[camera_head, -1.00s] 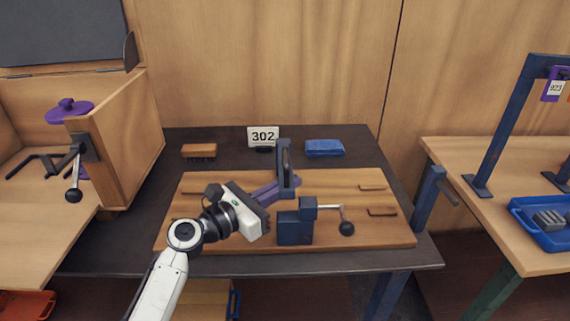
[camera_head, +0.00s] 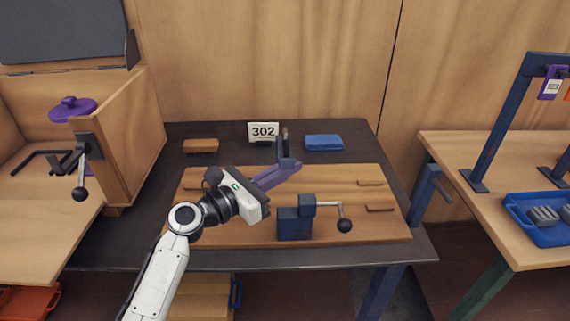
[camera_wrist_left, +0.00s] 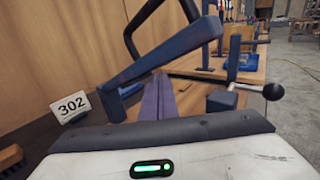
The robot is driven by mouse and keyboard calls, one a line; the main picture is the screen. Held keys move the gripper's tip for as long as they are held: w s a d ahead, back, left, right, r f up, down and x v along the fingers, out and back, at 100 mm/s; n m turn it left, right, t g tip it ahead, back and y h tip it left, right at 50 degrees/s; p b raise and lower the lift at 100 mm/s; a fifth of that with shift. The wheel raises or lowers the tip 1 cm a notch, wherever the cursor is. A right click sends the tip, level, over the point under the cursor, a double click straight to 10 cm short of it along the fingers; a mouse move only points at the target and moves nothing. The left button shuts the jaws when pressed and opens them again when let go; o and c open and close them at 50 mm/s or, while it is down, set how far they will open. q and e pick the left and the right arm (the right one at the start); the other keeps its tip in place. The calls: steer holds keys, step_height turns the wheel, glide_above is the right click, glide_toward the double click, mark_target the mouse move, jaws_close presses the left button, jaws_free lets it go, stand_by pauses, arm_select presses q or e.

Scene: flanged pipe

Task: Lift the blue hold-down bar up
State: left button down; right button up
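The blue hold-down bar (camera_head: 284,152) is at the back of the wooden board, seen nearly end-on in the head view. In the left wrist view the bar (camera_wrist_left: 165,58) slants up from lower left to upper right, with a black loop handle on it. My left gripper (camera_head: 296,165) has its long purple fingers together, with nothing visible between them. The fingers (camera_wrist_left: 160,98) reach under the bar in the wrist view; I cannot tell whether they touch it. The bar's far end is partly hidden. My right gripper is not in view.
A blue block (camera_head: 294,224) with a crank and black ball knob (camera_head: 345,226) stands on the wooden board (camera_head: 345,185), right of the gripper.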

arm_select(q)
steer(key=shift+r, duration=0.1)
steer(key=shift+w+r, duration=0.25)
steer(key=shift+r, duration=0.55)
steer(key=shift+w+r, duration=0.2)
steer(key=shift+r, duration=0.55)
steer(key=shift+w+r, duration=0.1)
steer(key=shift+w+r, duration=0.35)
steer(key=shift+r, duration=0.35)
steer(key=shift+w+r, duration=0.3)
steer(key=shift+r, duration=0.35)
steer(key=shift+w+r, duration=0.1)
steer(key=shift+w+r, duration=1.05)
steer(key=shift+r, duration=0.05)
